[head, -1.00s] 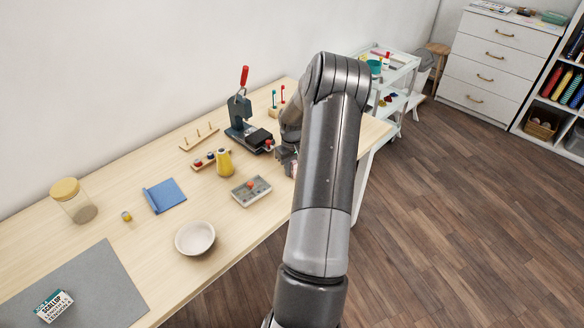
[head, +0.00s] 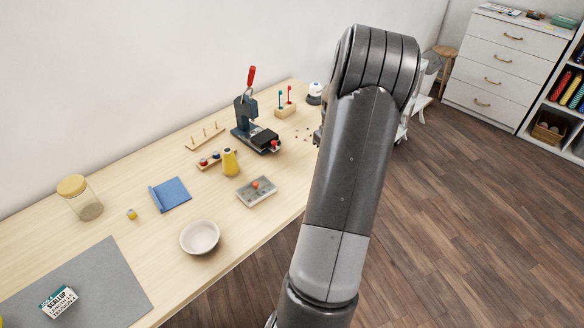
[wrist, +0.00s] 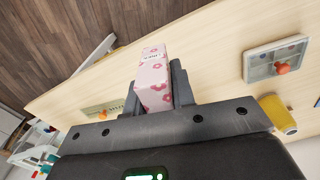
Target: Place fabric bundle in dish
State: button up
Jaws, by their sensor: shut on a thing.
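The fabric bundle (wrist: 153,68) is a pink, patterned block with a small label, seen in the wrist view. My gripper (wrist: 154,92) is shut on it, with a dark finger on each side, and the bundle sticks out past the fingers. In the head view my arm hides most of the gripper and the bundle. The dish (head: 199,237) is a round white bowl near the table's front edge. It looks empty in the head view and is not in the wrist view.
A grey tray with a red knob (head: 256,191) and a yellow thread cone (head: 230,163) stand right of the dish. A dark press with a red handle (head: 252,125) stands farther back. Table around the dish is clear.

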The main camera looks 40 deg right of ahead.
jog(key=shift+s+r, duration=0.1)
jog(key=shift+s, duration=0.1)
jog(key=w+a+r+n, duration=0.1)
jog(key=w+a+n, duration=0.35)
jog(key=a, duration=1.15)
jog(key=n, duration=0.3)
send_over(202, 241)
jog(key=shift+m, duration=0.25)
notch_tip(202, 241, down, 7)
jog(key=shift+s+r, duration=0.1)
jog(key=shift+s, duration=0.05)
jog(key=shift+a+f, duration=0.1)
jog(key=shift+f, duration=2)
